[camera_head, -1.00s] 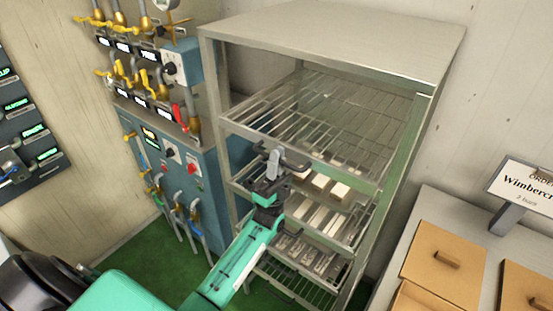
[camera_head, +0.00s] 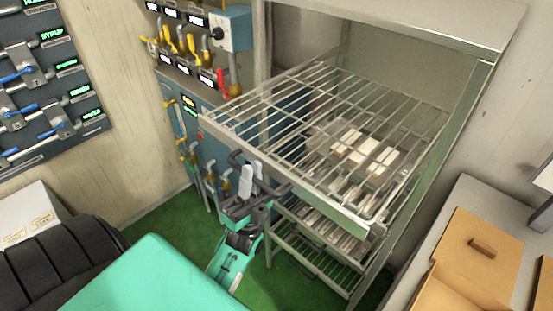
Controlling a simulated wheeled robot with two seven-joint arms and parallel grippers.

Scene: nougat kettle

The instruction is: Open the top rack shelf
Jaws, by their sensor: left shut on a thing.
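The top rack shelf (camera_head: 330,108) is a wire grid shelf that sticks out of the front of the metal rack (camera_head: 445,25). Its top is bare. A dark handle shows at its front edge. My left gripper (camera_head: 254,178) is at this front edge, shut on the handle of the top shelf. The fingers partly hide the handle. My right gripper does not show.
Lower shelves (camera_head: 320,245) sit inside the rack, and pale bars (camera_head: 365,148) show through the grid. A blue valve panel (camera_head: 190,115) stands left of the rack. A counter with cardboard boxes (camera_head: 475,250) is at the right.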

